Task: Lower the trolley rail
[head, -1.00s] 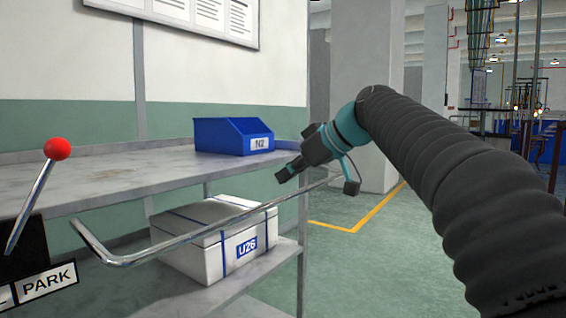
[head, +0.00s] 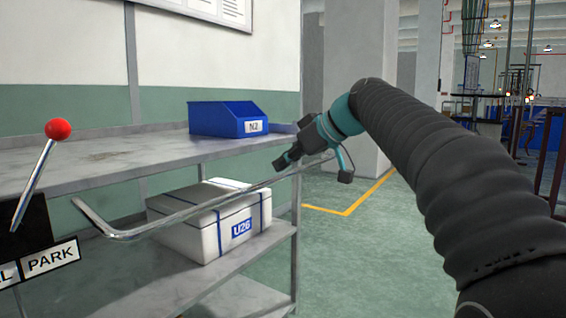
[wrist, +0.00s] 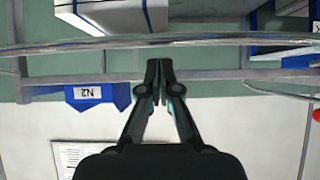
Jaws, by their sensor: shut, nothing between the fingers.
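The trolley rail (head: 205,213) is a bent chrome bar. It runs from the trolley's left side up to the right, in front of the shelves. In the wrist view the rail (wrist: 90,45) crosses the whole picture just beyond my fingertips. My gripper (head: 281,163) is shut and empty, close above the rail's right part in the head view. Its closed fingers show in the wrist view (wrist: 158,66). A small gap appears between fingertips and rail there, but I cannot tell for certain whether they touch.
A blue N2 bin (head: 215,122) stands on the grey upper shelf (head: 90,166). A white U26 box (head: 200,238) is on the lower shelf. A red-knobbed lever (head: 58,129) stands above the PARK label (head: 52,256) at left. Open floor (head: 370,260) lies to the right.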

